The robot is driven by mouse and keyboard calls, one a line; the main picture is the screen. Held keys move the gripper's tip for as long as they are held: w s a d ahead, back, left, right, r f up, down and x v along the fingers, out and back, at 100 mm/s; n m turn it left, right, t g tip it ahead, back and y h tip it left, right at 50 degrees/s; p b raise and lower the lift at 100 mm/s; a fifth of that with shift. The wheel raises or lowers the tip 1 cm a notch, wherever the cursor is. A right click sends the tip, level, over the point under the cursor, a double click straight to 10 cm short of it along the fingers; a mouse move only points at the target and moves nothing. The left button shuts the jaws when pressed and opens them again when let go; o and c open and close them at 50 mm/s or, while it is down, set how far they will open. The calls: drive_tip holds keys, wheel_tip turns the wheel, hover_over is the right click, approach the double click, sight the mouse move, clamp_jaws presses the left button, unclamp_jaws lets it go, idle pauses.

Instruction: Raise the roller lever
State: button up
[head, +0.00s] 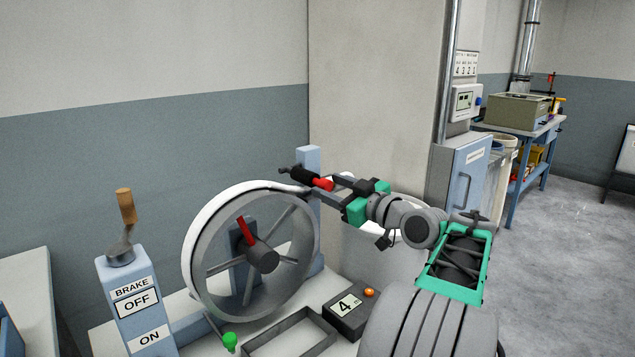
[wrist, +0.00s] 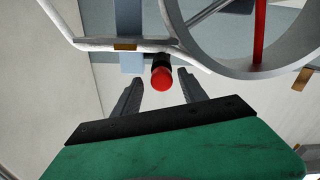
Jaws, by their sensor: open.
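The roller lever is a short black arm (head: 303,176) with a red end (head: 323,184), at the post behind the large wheel's right side. In the wrist view its round red end (wrist: 161,78) faces me, centred between the fingertips. My gripper (head: 322,187) is open, coming from the right with a finger on each side of the red end. In the wrist view the gripper (wrist: 160,88) has a clear gap on both sides of the knob. I cannot tell how far the fingertips reach along it.
A large grey wheel (head: 194,262) with a red-marked hub stands left of my gripper, close to the fingers. A brake box (head: 132,300) with a wooden-handled lever (head: 126,208) stands at the left.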

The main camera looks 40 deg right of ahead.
sight(306, 178)
drive_tip(key=w, duration=0.4)
drive_tip(key=shift+w+a, duration=0.25)
drive_tip(key=shift+w, duration=0.15)
drive_tip(key=shift+c, duration=0.4)
clamp_jaws()
drive_tip(key=shift+f, duration=0.1)
idle(0.4)
